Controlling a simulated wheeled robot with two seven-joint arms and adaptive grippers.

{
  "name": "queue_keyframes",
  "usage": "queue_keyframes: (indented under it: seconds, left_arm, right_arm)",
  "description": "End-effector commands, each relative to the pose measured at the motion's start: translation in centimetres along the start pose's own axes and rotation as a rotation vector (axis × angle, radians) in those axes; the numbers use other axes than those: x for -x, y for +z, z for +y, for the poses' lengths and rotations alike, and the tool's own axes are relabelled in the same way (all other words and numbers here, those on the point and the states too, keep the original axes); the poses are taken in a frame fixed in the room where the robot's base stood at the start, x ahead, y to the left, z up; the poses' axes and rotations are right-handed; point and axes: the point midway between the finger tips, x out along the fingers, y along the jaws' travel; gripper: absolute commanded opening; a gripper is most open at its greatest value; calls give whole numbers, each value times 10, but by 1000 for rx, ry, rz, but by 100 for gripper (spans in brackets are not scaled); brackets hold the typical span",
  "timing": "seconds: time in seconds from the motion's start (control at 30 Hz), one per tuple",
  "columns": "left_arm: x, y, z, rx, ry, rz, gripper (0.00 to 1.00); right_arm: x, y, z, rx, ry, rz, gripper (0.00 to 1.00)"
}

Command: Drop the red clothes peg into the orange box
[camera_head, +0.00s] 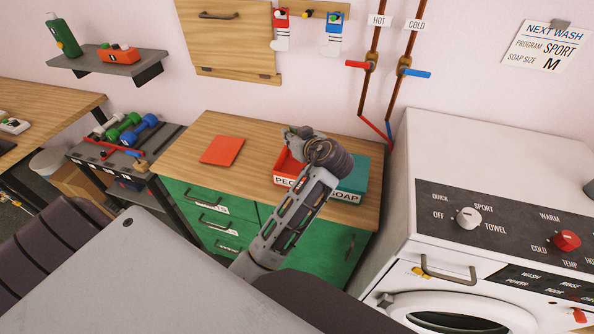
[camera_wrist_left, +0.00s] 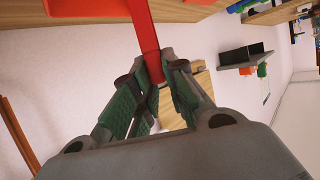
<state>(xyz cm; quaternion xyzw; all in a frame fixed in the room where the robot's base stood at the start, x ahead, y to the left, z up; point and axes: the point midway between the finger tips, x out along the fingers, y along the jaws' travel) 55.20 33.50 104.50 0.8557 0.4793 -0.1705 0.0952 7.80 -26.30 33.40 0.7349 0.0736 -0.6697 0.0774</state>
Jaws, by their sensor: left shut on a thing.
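The orange box (camera_head: 279,167), its white label partly hidden, stands on the wooden counter. My left gripper (camera_head: 296,131) is above the back of this box, seen from behind. In the left wrist view its green-padded fingers (camera_wrist_left: 162,75) are shut on a narrow red piece, which I take to be the red clothes peg (camera_wrist_left: 149,45). A wider red edge, apparently the orange box (camera_wrist_left: 85,7), shows at the top of that view. In the head view the peg is hidden by the gripper. My right gripper is not in view.
A teal box (camera_head: 353,181) labelled SOAP stands right beside the orange box. A flat orange-red square (camera_head: 222,151) lies on the counter (camera_head: 200,130) to the left. A white washing machine (camera_head: 480,150) stands to the right. Hot and cold pipes (camera_head: 375,60) run down the wall behind.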

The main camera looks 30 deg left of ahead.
Motion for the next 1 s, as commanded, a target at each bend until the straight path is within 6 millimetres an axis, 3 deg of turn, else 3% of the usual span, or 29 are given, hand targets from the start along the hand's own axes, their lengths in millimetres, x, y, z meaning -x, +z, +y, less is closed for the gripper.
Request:
queue_keyframes:
  seconds: [0.27, 0.3, 0.47, 0.67, 0.77, 1.0]
  left_arm:
    - [0, 0, 0, 0, 0, 0, 1]
    - [0, 0, 0, 0, 0, 0, 19]
    - [0, 0, 0, 0, 0, 0, 39]
    - [0, 0, 0, 0, 0, 0, 39]
    - [0, 0, 0, 0, 0, 0, 39]
    - [10, 0, 0, 1, 1, -1, 39]
  right_arm:
    - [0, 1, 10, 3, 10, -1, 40]
    - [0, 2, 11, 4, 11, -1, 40]
    - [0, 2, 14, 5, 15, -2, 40]
    - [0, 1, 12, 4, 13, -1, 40]
    - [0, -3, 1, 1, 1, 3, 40]
    - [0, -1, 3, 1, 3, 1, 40]
